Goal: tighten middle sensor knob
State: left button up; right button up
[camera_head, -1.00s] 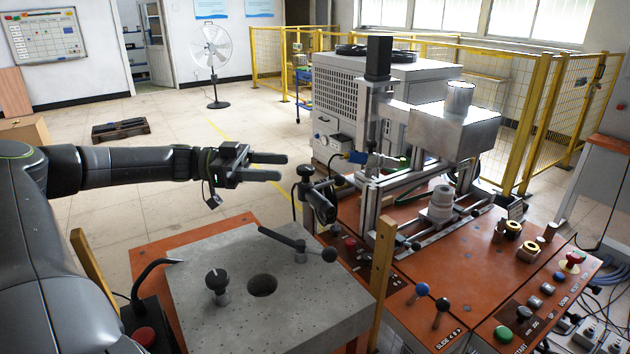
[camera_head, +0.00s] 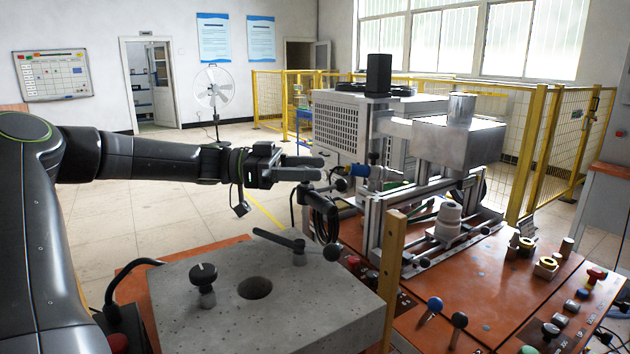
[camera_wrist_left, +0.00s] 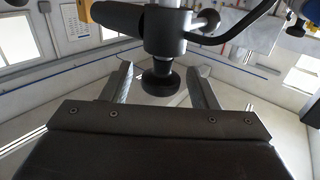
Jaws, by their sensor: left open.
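A dark round knob (camera_wrist_left: 160,82) hangs under a black clamp (camera_wrist_left: 165,30) on a metal rod in the left wrist view. It appears between the two finger tips of my left gripper (camera_wrist_left: 161,70), with visible gaps on both sides. In the head view my left gripper (camera_head: 318,168) is open and empty, its fingers pointing right. The tips are close beside the sensor stand (camera_head: 340,184) with its black cable coil. I cannot tell this knob apart in the head view, nor whether the fingers touch it. My right gripper is not in view.
A grey slab (camera_head: 215,310) with a black knob (camera_head: 204,274) and a lever (camera_head: 283,240) lies in front. A wooden post (camera_head: 395,265) stands at its right corner. The induction heater (camera_head: 440,140) rises to the right, with buttons along the orange table (camera_head: 480,290).

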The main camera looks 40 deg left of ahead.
pick_arm(q)
jog(key=shift+w+d+f+b, duration=0.1)
jog(key=shift+w+d+b, duration=0.2)
jog(key=shift+w+d, duration=0.2)
jog(key=shift+d, duration=0.1)
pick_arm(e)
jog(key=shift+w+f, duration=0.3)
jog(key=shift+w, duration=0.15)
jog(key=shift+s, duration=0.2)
pick_arm(q)
jog(key=c, duration=1)
jog(key=shift+f+g+b, duration=0.15)
jog(key=shift+g+b, duration=0.15)
jog(key=shift+b, duration=0.4)
jog(key=shift+o, duration=0.2)
jog(key=shift+m+g+h+b, duration=0.4)
jog(key=shift+m+b, duration=0.1)
jog(key=shift+b, duration=0.5)
jog(key=shift+s+r+m+g+b, duration=0.15)
jog(key=shift+r+m+g+b, duration=0.2)
jog(key=shift+b, duration=0.2)
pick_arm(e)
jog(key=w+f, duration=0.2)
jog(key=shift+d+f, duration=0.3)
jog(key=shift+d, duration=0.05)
pick_arm(q)
jog(key=shift+f, duration=0.1)
